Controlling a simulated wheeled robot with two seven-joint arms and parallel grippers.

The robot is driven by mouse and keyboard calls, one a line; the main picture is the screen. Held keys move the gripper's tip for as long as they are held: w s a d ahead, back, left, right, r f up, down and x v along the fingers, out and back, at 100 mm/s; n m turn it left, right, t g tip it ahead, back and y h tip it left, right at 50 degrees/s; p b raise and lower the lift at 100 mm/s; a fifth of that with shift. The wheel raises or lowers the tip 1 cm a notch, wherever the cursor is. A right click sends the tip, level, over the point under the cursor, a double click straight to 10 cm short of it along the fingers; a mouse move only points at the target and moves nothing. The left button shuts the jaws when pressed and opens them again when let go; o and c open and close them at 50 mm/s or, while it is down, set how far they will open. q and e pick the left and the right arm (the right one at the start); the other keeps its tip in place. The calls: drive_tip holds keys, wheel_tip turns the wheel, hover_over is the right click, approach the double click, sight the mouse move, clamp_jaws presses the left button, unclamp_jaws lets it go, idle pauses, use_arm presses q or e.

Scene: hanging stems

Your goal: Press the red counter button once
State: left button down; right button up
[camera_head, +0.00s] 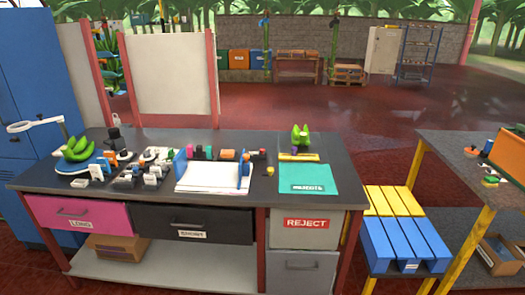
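The dark-topped workbench (330,192) stands in front of me. Near its back middle, a small dark item with a red end (262,152) lies to the right of an orange block (227,154). It may be the counter with its red button, but it is too small to tell. Neither of my grippers is in view, and nothing of mine touches the bench.
White papers (212,178) and a teal mat (308,179) lie on the bench. A blue and yellow slatted stand (405,235) and a second table (455,155) are at the right.

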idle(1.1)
